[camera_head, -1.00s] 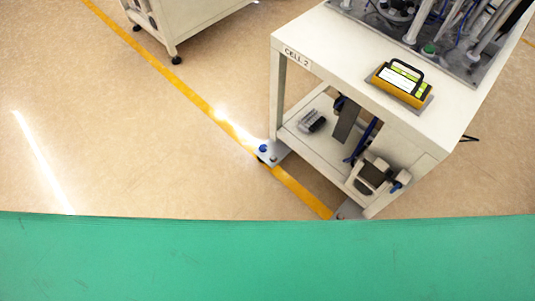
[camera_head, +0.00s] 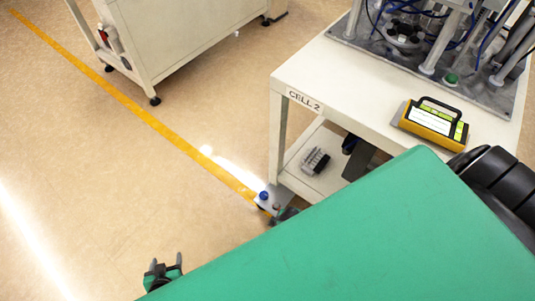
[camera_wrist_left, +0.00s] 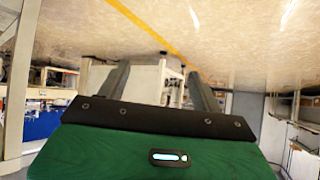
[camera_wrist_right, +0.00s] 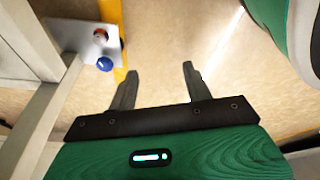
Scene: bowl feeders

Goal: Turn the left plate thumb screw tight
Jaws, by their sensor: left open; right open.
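The blue thumb screw (camera_head: 263,195) stands on a metal floor plate (camera_head: 268,203) by the near left leg of the CELL 2 table. In the right wrist view the blue screw (camera_wrist_right: 104,64) and a red-brown knob (camera_wrist_right: 100,35) sit on the plate. My right gripper (camera_wrist_right: 160,75) is open and empty, with the screw to the left of its fingers, apart from them. My left gripper (camera_head: 166,263) is open over the floor, left of the plate. In the left wrist view its fingers (camera_wrist_left: 160,80) have nothing between them. I cannot tell how tight the screw is.
The CELL 2 table (camera_head: 320,80) carries a yellow-and-black device (camera_head: 434,122) and machinery (camera_head: 440,45). A grey part (camera_head: 315,161) lies on its lower shelf. Another white cabinet (camera_head: 180,45) stands at the back left. The floor between, crossed by a yellow line (camera_head: 150,120), is clear.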

